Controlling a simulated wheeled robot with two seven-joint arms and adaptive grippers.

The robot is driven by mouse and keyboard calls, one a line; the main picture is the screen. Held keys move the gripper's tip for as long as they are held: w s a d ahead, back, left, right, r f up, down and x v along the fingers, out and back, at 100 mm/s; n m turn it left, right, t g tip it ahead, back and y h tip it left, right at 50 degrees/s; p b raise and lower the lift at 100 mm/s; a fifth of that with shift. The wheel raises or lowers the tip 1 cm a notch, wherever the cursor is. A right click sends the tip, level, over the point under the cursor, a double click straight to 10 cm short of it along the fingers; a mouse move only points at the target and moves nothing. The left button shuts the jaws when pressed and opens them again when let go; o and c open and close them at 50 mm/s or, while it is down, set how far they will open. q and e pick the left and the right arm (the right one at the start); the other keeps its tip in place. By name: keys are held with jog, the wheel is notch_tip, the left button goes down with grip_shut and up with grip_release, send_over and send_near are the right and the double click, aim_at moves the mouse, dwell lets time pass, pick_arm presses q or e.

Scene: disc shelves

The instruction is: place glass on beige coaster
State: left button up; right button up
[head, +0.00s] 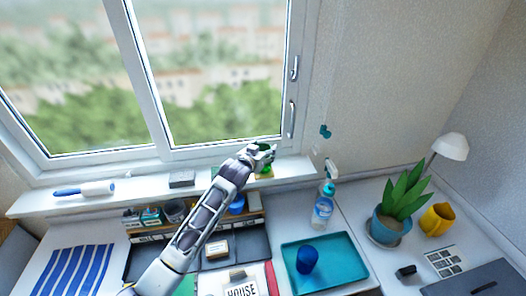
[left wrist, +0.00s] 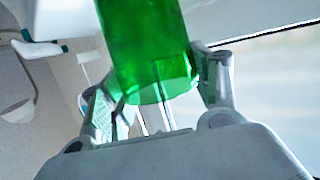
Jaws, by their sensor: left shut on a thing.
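My left gripper (head: 262,152) is up over the window sill (head: 108,203), near the right end of the window. It also shows in the left wrist view (left wrist: 158,92), shut on a green see-through glass (left wrist: 148,50) with one finger on each side. In the head view only a little green shows at the fingers, so the glass is mostly hidden there. I cannot make out a beige coaster for certain; my arm covers part of the sill and desk. My right gripper is not in view.
A blue cup (head: 307,260) stands on a teal tray (head: 345,265). A spray bottle (head: 323,208) stands near the sill's right end. A potted plant (head: 388,228), a yellow mug (head: 437,219) and a white lamp (head: 450,146) are at right. A lint roller (head: 85,189) lies on the sill.

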pick_arm(q)
jog(key=shift+f, duration=0.15)
jog(key=shift+f, duration=0.1)
jog(key=o, duration=1.7)
jog(key=shift+f, duration=0.1)
jog(key=shift+s, duration=0.15)
jog(key=b+v, duration=0.1)
jog(key=v, duration=1.1)
jog(key=shift+d, duration=0.1)
